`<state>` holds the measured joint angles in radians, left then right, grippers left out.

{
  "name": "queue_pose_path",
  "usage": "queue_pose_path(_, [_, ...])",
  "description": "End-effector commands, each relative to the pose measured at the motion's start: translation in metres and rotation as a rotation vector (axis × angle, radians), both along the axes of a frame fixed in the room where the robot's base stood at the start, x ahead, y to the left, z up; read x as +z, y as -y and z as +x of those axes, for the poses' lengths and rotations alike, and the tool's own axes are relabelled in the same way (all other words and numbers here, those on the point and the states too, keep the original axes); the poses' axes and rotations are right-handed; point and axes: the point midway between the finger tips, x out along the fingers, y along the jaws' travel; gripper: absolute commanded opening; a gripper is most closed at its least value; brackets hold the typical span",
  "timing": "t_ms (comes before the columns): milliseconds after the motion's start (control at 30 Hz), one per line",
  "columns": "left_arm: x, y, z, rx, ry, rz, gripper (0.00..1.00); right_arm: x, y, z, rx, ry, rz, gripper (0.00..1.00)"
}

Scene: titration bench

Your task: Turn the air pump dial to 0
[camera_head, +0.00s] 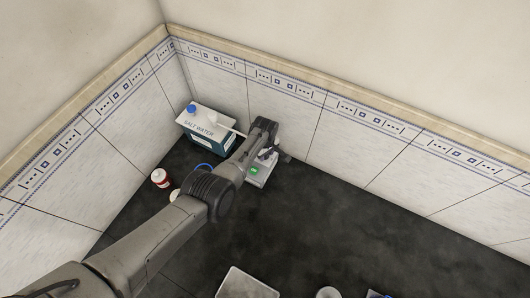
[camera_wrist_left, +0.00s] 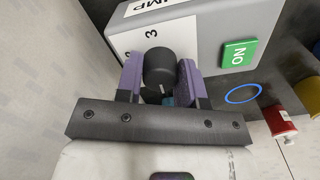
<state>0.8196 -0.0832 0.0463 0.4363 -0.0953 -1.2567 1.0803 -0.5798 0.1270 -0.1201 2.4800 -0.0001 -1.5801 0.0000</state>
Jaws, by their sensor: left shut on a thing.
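The air pump (camera_head: 256,182) is a grey box with a green light or button, standing on the dark bench near the back wall. In the left wrist view the pump (camera_wrist_left: 205,30) fills the top, with a label ending in "UMP" and a green "ON" button (camera_wrist_left: 238,54). Its black round dial (camera_wrist_left: 159,66) sits below a printed 3 on a white scale; other marks and the pointer are hidden or unclear. My left gripper (camera_wrist_left: 160,75) has its purple fingers on both sides of the dial, shut on it. In the head view my arm hides the dial. My right gripper is not in view.
A "SALT WATER" box (camera_head: 199,127) with a blue cap stands in the back corner. A small red and white bottle (camera_head: 160,178) stands left of my arm. A pale tray (camera_head: 246,284) lies at the front.

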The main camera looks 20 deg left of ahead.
Motion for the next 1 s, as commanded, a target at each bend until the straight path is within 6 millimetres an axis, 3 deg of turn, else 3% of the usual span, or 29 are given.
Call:
queue_pose_path(667, [-0.0003,-0.0001,0.0000,0.055,0.000,0.000,0.12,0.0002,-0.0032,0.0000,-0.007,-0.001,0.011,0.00])
queue_pose_path(700, [-0.0003,-0.0002,-0.0001,0.055,0.000,0.000,0.37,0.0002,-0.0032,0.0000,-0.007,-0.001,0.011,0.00])
queue_pose_path(933, [-0.0003,-0.0002,-0.0001,0.053,0.000,0.000,0.59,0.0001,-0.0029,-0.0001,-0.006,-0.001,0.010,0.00])
queue_pose_path(1000, [-0.0002,-0.0002,-0.0001,0.053,0.000,0.000,0.61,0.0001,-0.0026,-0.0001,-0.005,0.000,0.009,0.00])
